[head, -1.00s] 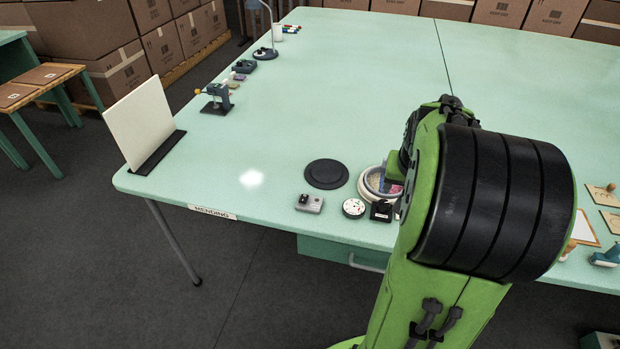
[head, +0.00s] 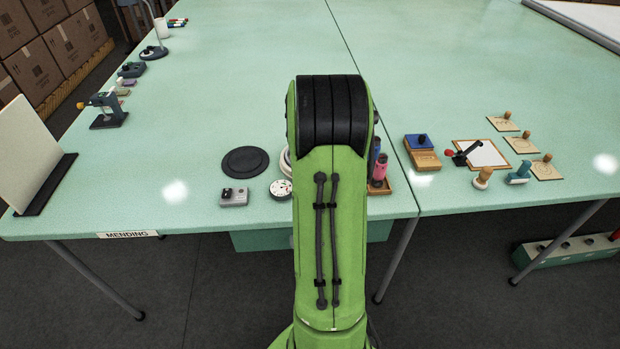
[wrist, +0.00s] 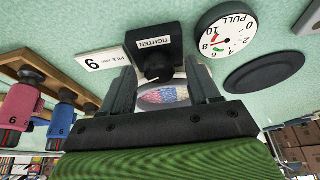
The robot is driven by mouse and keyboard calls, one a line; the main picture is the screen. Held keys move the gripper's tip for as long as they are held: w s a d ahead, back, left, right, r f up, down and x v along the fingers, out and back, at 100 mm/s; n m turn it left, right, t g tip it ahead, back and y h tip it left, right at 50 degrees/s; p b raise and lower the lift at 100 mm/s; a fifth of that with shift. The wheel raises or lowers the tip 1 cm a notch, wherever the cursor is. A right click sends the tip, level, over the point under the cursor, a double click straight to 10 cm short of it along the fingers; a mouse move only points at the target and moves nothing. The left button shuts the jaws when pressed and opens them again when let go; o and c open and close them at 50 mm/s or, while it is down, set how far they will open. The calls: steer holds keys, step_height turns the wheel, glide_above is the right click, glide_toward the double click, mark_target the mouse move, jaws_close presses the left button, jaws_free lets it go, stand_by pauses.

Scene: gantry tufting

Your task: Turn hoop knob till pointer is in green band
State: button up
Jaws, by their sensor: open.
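In the wrist view, the black hoop knob (wrist: 157,66) sits on a dark block with a "TIGHTEN" label (wrist: 154,42). My gripper (wrist: 159,72) is open, its two fingers on either side of the knob; contact cannot be told. The hoop (wrist: 163,97), with pink and blue fabric, shows between the fingers, partly covered. In the head view the gauge (head: 281,189) shows, my arm hides the knob, and only the hoop's pale rim (head: 285,166) is visible.
A black disc (head: 245,161) and a small grey box (head: 233,196) lie left of the gauge. The table's left middle is clear.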

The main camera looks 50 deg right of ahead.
steer(key=shift+f, duration=0.1)
steer(key=c, duration=1)
steer(key=n, duration=0.2)
steer(key=n+t+y, duration=0.1)
steer(key=n, duration=0.1)
steer(key=shift+s+d+n+y, duration=0.1)
steer(key=shift+d+n+y, duration=0.05)
steer(key=shift+n+y, duration=0.2)
steer(key=shift+c, duration=0.2)
steer(key=o, duration=1)
steer(key=shift+o, duration=0.2)
steer(key=p+v, duration=0.4)
steer(key=v, duration=1.1)
steer(key=shift+s+a+r, duration=0.2)
steer(key=shift+s+r, duration=0.05)
